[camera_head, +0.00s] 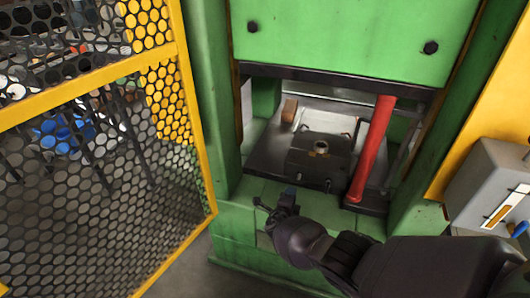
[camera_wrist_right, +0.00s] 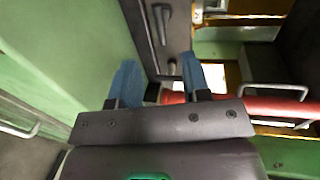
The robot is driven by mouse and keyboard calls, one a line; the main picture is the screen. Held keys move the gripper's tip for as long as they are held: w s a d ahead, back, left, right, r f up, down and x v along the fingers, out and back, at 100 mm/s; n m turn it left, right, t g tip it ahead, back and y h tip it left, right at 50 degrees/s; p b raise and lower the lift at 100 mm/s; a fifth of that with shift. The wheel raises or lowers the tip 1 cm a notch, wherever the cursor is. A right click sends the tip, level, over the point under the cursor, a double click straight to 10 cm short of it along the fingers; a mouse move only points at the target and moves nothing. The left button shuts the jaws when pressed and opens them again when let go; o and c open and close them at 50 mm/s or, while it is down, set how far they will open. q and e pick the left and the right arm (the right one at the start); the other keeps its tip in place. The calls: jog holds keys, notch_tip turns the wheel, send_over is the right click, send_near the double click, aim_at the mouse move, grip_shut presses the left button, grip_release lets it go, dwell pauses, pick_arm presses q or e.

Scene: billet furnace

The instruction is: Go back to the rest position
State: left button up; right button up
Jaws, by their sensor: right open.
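My right gripper (camera_head: 276,203) is in front of the green press (camera_head: 345,40), close to its front ledge, with the arm coming in from the lower right. In the right wrist view, the two blue-padded fingers of the right gripper (camera_wrist_right: 160,80) stand apart with nothing between them. My left gripper is not in view.
Inside the press opening are a dark die block (camera_head: 318,160) with a round part on top, a small brown block (camera_head: 289,110) and a slanted red cylinder (camera_head: 372,150). A yellow mesh fence (camera_head: 195,130) stands at left, a grey box (camera_head: 490,180) at right.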

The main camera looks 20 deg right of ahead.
jog(key=m, duration=0.4)
jog(key=shift+w+a+f+y, duration=0.1)
jog(key=shift+a+f+y, duration=0.2)
jog(key=w+a+r+m+y, duration=0.4)
jog(key=a+m, duration=0.4)
jog(key=m, duration=0.5)
jog(key=s+a+r+m+y, duration=0.4)
jog(key=s+m, duration=0.1)
jog(key=m, duration=0.9)
jog(key=s+d+r+m+y, duration=0.1)
jog(key=s+d+r+m, duration=0.15)
jog(key=s+m, duration=0.55)
jog(key=s+d+r+m+y, duration=0.15)
jog(key=s+d+m, duration=0.3)
jog(key=s, duration=0.65)
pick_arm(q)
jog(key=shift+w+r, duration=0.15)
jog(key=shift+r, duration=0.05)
pick_arm(e)
jog(key=s+d+f+m+g+h, duration=0.1)
jog(key=s+d+f, duration=0.2)
jog(key=s, duration=0.5)
jog(key=s+d+f+m+h, duration=0.1)
jog(key=s+d+f, duration=0.1)
jog(key=s, duration=0.7)
jog(key=shift+s+d+f+m+g, duration=0.2)
jog(key=shift+d+f+m+g, duration=0.2)
jog(key=shift+f, duration=0.2)
